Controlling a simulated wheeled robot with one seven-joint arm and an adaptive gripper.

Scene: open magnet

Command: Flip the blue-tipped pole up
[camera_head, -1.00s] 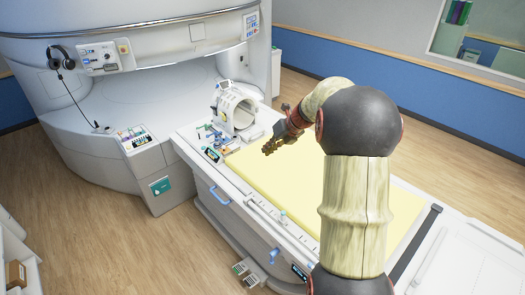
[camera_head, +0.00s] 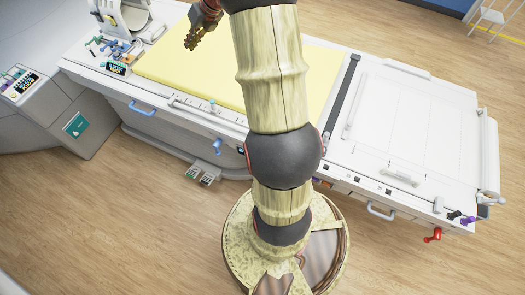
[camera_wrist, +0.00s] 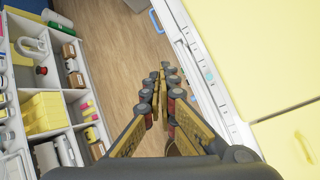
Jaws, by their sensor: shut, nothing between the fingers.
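I cannot tell for sure which part is the blue-tipped pole. A short blue lever (camera_head: 217,143) sticks out from the front side of the patient table. A small blue-topped peg (camera_head: 212,105) stands on the table's front edge. My gripper (camera_head: 192,42) is shut and empty above the yellow pad, at its far left part, apart from both. In the wrist view the two fingers (camera_wrist: 160,76) lie close together, with floor behind them; neither part can be made out clearly there.
The yellow pad (camera_head: 170,65) covers the table's middle. A blue handle (camera_head: 142,108) is on its front side, a red knob (camera_head: 432,235) at the right end. Shelves with boxes (camera_wrist: 45,110) show in the wrist view. Wood floor (camera_head: 120,220) in front is clear.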

